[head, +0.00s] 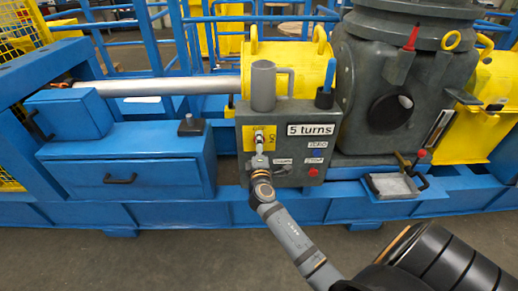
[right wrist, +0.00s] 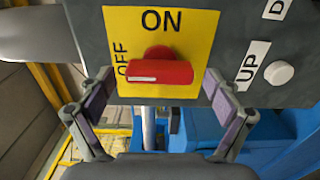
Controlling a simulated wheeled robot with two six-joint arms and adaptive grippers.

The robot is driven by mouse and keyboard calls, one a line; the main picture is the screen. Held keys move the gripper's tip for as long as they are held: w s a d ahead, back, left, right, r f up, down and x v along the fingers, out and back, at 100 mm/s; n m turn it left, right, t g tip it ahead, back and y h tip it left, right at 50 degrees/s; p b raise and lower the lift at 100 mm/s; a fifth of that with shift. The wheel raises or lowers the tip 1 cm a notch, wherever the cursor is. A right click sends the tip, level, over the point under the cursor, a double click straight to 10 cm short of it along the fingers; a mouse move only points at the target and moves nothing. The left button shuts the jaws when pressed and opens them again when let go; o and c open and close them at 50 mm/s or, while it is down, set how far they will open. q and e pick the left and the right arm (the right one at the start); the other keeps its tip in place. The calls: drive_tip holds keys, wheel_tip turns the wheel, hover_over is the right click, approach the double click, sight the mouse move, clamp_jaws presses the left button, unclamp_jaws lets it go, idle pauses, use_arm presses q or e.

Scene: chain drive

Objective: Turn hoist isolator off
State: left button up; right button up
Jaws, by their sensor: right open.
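The hoist isolator is a red rotary handle (right wrist: 155,72) on a yellow plate (right wrist: 190,30), which is marked ON at the top and OFF, turned sideways, at the left. The handle lies horizontal, its white line at the left end, by the OFF mark. In the head view the plate (head: 247,143) is on the front of the grey control box and is partly covered by my right gripper (head: 260,156). In the right wrist view my right gripper (right wrist: 162,98) is open, with one finger on each side of the handle and a gap at both ends. My left gripper is out of view.
The grey control box (head: 298,180) also carries a "5 turns" label (head: 312,130), a red button (head: 313,172) and a white UP button (right wrist: 279,72). Blue frame members surround it. A small grey tray (head: 393,185) stands to the right, and the floor in front is clear.

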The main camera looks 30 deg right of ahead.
drive_tip(key=v, duration=1.2)
drive_tip(key=shift+f, duration=0.1)
drive_tip(key=s+a+f+m+g+y, duration=0.1)
drive_tip(key=s+f+m+g+y, duration=0.15)
drive_tip(key=f, duration=1.15)
drive_tip(key=s+a+f+m+g+y, duration=0.2)
drive_tip(key=s+f+g, duration=0.15)
drive_tip(key=f, duration=1.05)
drive_tip(key=s+f+m+g+y, duration=0.25)
drive_tip(key=s+f+g, duration=0.25)
drive_tip(key=s+f, duration=0.75)
drive_tip(key=s+f+m+g+y, duration=0.1)
drive_tip(key=s+f+m+g, duration=0.25)
drive_tip(key=s+f, duration=0.5)
use_arm(q)
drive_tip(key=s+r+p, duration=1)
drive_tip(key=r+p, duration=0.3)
drive_tip(key=p, duration=0.6)
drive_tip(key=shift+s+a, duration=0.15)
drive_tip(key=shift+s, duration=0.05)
use_arm(e)
drive_tip(key=s+r, duration=1.1)
drive_tip(key=r, duration=0.2)
drive_tip(key=shift+s+d+m, duration=0.3)
drive_tip(key=shift+d+m, duration=0.1)
drive_tip(key=shift+m, duration=0.05)
